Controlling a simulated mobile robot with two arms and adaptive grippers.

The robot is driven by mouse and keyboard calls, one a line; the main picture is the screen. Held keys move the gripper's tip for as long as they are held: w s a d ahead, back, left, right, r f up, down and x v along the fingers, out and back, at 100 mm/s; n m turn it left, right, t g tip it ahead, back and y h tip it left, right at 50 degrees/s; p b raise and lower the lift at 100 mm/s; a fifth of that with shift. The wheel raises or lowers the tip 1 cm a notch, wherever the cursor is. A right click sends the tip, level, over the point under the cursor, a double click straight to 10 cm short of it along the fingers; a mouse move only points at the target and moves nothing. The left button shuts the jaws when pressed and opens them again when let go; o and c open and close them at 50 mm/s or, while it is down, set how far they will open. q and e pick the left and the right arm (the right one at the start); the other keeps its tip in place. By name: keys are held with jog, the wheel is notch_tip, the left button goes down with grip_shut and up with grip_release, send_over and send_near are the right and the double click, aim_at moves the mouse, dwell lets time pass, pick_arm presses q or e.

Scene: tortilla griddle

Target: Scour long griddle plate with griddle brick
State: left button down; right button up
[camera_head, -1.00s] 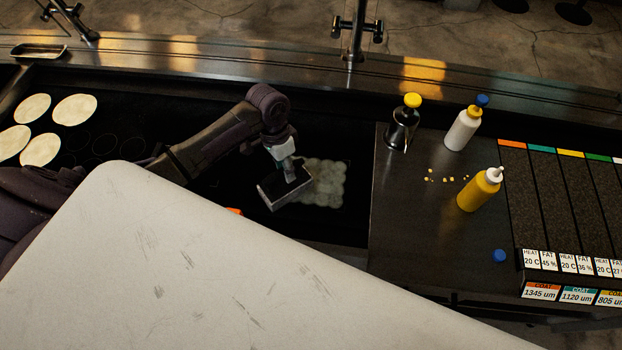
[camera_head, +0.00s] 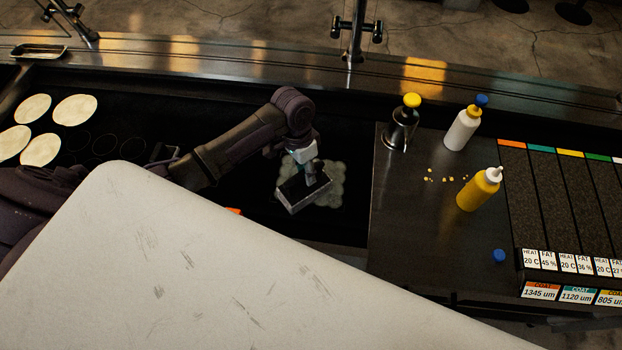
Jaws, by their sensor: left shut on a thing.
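The long griddle plate (camera_head: 235,205) is a dark surface running along the counter. A pale, blotchy residue patch (camera_head: 335,180) lies on it near its right end. The griddle brick (camera_head: 303,192) is a dark block with a light grey side, and it sits over the left and middle part of the patch. My left gripper (camera_head: 308,172) is shut on the brick's holder from above. I cannot tell whether the brick touches the plate. My right gripper is not in view.
Several tortillas (camera_head: 75,108) lie at the griddle's left end. Right of the plate, a steel counter (camera_head: 415,220) holds a dark yellow-capped bottle (camera_head: 401,125), a white bottle (camera_head: 462,130), a yellow bottle (camera_head: 479,190) and crumbs. My large pale body panel covers the lower foreground.

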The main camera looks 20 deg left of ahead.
pick_arm(q)
jog(key=shift+w+d, duration=0.25)
jog(key=shift+d, duration=0.55)
jog(key=shift+w+d, duration=0.2)
jog(key=shift+d, duration=0.6)
jog(key=shift+w+d, duration=0.25)
jog(key=shift+d, duration=0.55)
jog(key=shift+r, duration=0.1)
jog(key=shift+w+d, duration=0.2)
jog(key=shift+d, duration=0.95)
jog(key=shift+f, duration=0.2)
jog(key=c, duration=1.1)
grip_release()
jog(key=shift+w, duration=0.1)
jog(key=shift+c, duration=0.3)
